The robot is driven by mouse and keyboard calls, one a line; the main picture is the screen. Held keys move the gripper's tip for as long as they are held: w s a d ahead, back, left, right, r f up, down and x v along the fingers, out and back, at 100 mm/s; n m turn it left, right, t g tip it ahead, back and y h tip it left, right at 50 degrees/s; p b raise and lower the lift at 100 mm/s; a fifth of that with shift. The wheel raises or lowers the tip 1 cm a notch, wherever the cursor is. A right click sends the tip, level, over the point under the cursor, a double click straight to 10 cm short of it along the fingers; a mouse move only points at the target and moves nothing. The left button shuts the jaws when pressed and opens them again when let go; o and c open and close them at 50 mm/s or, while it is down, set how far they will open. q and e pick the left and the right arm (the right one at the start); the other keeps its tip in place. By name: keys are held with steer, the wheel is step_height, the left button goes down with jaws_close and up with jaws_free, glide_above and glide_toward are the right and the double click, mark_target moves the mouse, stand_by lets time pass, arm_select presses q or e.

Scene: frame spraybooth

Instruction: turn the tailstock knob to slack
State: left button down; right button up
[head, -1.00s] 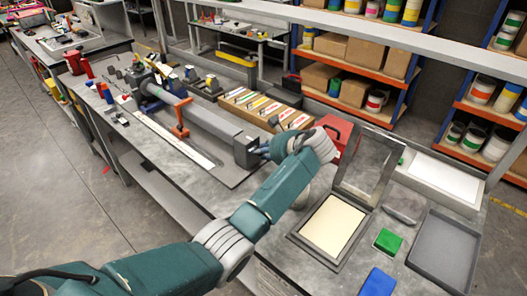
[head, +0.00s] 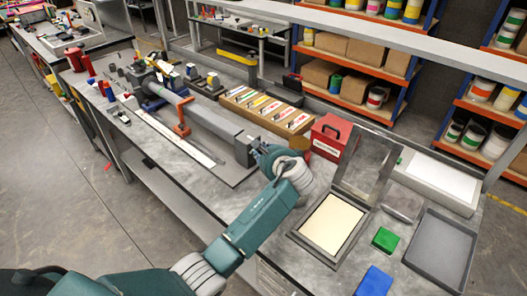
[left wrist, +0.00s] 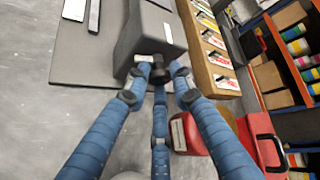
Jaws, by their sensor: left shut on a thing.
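The tailstock is a dark grey block (head: 245,150) at the near right end of the long grey lathe-like bed. In the left wrist view the block (left wrist: 152,32) is at top centre, and the black tailstock knob (left wrist: 156,64) sticks out of its end face. My left gripper (left wrist: 157,78) has three blue segmented fingers with their tips closed around the knob; they partly hide it. In the head view my left gripper (head: 262,153) meets the block's end, and the knob is hidden behind it. The knob's turn angle cannot be read. My right gripper is not in view.
A wooden box of labelled cards (head: 268,110) stands behind the tailstock, and a red toolbox (head: 329,136) is to its right. A framed cream panel (head: 331,222), a green block (head: 385,240) and a grey tray (head: 442,250) lie on the bench at right.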

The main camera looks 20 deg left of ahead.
arm_select(q)
steer(key=shift+s+f+n+t+b, duration=0.1)
steer(key=shift+f+n+t+b, duration=0.15)
steer(key=shift+n+t+b, duration=0.15)
stand_by(0.3)
steer(key=c, duration=1.5)
jaws_free()
steer(key=shift+r, duration=0.1)
steer(key=shift+o, duration=0.2)
step_height(320, 180, up, 10)
